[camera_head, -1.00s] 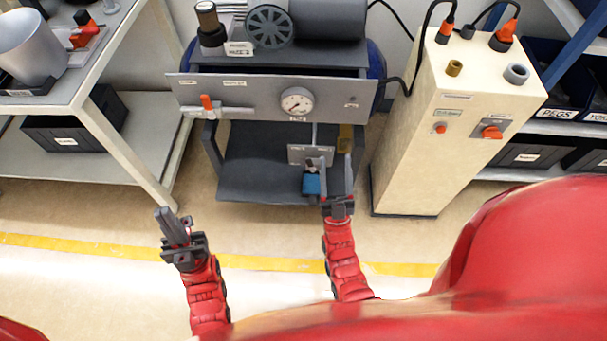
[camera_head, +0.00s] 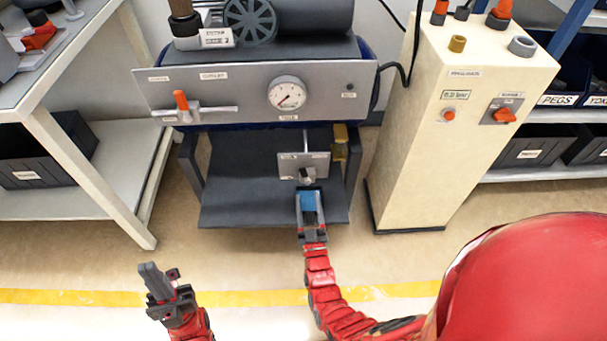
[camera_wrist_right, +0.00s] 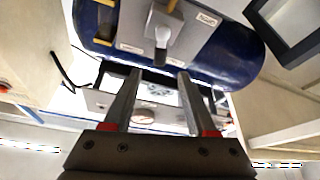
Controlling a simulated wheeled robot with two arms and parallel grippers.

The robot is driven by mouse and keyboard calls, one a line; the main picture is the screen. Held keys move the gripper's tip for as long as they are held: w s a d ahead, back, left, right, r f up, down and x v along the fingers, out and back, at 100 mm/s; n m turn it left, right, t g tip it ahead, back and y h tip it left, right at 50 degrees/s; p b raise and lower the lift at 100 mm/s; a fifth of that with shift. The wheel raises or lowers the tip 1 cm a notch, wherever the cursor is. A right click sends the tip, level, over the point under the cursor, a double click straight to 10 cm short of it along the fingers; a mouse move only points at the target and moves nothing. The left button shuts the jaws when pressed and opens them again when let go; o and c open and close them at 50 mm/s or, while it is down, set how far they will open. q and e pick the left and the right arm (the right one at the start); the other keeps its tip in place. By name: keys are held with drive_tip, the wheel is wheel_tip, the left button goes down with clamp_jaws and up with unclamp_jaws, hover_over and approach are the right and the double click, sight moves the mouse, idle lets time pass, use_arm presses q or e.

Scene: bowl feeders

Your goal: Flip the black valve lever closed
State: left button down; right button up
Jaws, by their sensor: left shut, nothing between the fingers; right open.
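A small grey labelled plate (camera_head: 290,166) stands under the compressor's front panel. A short dark lever-like piece with a pale end (camera_head: 306,175) sits on its lower part; I cannot clearly tell which way it is turned. My right gripper (camera_head: 309,193) is open just below and in front of it, with a blue patch between the fingers in the head view. In the right wrist view, a grey block with a pale knob (camera_wrist_right: 162,36) lies beyond the open fingertips (camera_wrist_right: 159,74), apart from them. My left gripper (camera_head: 152,268) is shut and empty, low at the left.
The front panel (camera_head: 225,95) carries a gauge (camera_head: 288,94) and an orange-handled valve (camera_head: 181,102). A dark shelf (camera_head: 240,195) lies beneath. A beige cabinet (camera_head: 415,150) stands to the right, a white table (camera_head: 85,165) to the left. Floor in front is clear.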

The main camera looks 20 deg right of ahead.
sight(304, 175)
drive_tip(key=b+x, duration=0.1)
drive_tip(key=x, duration=0.8)
drive_tip(key=shift+w+b, duration=0.15)
drive_tip(key=shift+b, duration=0.15)
clamp_jaws()
